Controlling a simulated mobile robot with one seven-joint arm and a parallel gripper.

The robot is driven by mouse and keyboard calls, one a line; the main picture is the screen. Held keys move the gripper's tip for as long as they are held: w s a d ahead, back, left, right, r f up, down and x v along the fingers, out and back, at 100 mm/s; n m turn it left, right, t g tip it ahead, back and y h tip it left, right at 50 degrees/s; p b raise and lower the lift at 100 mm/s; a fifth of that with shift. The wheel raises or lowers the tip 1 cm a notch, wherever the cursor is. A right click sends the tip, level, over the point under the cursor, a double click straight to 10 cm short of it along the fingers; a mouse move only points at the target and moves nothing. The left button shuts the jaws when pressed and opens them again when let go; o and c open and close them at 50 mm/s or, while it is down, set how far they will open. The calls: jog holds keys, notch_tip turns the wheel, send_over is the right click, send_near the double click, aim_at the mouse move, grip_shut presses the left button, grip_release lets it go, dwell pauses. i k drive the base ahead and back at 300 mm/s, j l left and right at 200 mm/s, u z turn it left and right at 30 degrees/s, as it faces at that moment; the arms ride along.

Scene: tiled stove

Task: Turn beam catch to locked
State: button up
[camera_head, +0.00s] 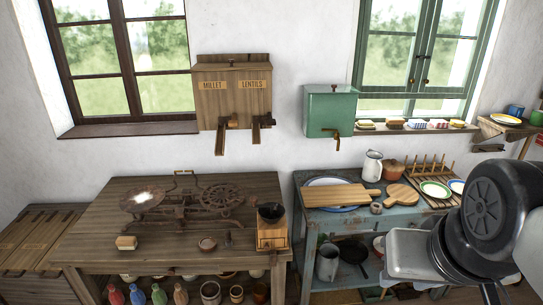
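A rusty brown balance scale (180,212) stands on the left wooden table. It has a pan at each end, and a bright glare lies on the left one. The beam catch is too small to make out on the scale, so I cannot tell its position. My arm shows at the lower right, in front of the blue-grey table and well to the right of the scale. Its gripper fingers are not visible.
On the wooden table (95,210) are a coffee grinder (271,236), a small block (126,243) and a small bowl (207,244). A millet and lentils dispenser (232,92) hangs above. A blue-grey table (312,213) with boards and crockery stands right, beyond a narrow gap.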

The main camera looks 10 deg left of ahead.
aim_at(178, 223)
jog(key=i+j, duration=0.1)
jog(key=j, duration=0.35)
jog(key=i+j, duration=0.15)
jog(key=j, duration=0.3)
jog(key=i+j, duration=0.1)
jog(key=j, duration=0.35)
jog(key=i+j, duration=0.15)
jog(key=j, duration=0.3)
jog(key=i+j, duration=0.1)
jog(key=j, duration=0.3)
jog(key=i+j, duration=0.1)
jog(key=j, duration=0.35)
jog(key=i+z, duration=0.05)
